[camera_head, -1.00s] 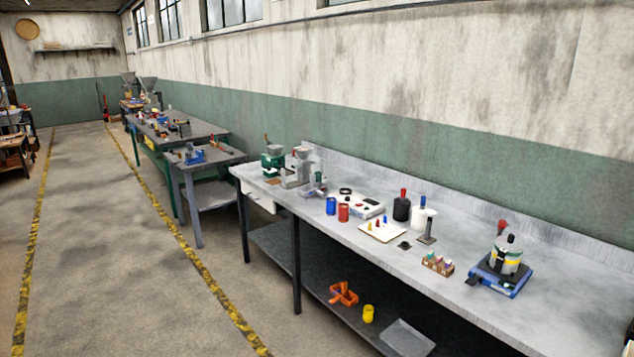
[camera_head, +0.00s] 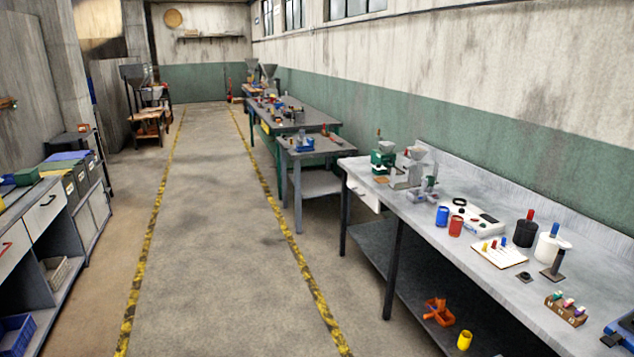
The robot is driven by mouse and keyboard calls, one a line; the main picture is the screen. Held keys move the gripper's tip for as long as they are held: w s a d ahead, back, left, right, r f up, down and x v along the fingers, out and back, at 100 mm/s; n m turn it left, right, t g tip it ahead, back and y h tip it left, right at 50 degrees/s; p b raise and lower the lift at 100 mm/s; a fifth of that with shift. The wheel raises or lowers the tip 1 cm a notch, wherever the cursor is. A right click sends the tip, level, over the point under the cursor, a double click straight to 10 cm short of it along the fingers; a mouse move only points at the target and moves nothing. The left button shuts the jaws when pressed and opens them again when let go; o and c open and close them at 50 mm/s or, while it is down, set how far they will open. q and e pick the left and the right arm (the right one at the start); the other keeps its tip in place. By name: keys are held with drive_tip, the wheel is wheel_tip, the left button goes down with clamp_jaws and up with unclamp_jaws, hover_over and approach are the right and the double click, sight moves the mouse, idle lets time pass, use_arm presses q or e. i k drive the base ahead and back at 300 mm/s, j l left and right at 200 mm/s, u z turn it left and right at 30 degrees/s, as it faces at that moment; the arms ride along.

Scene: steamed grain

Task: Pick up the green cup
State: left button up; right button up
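I cannot make out a green cup in the head view. A blue cup (camera_head: 442,216) and a red cup (camera_head: 455,226) stand side by side on the grey workbench (camera_head: 408,205) at the right. A yellow cup (camera_head: 464,340) stands on the bench's lower shelf. A small green object (camera_head: 27,176) lies on the left cabinet; its shape is too unclear to name. Neither of my grippers is in view.
A green grinder (camera_head: 384,158) stands at the bench's far end. An orange frame (camera_head: 438,312) lies on the lower shelf. Drawer cabinets (camera_head: 45,210) line the left. The concrete aisle (camera_head: 220,230) between yellow-black floor stripes is clear.

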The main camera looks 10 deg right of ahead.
sight(431, 180)
drive_tip(key=i+z, duration=0.35)
drive_tip(key=i, duration=1.2)
drive_tip(key=i+z, duration=0.1)
drive_tip(key=i, duration=1.55)
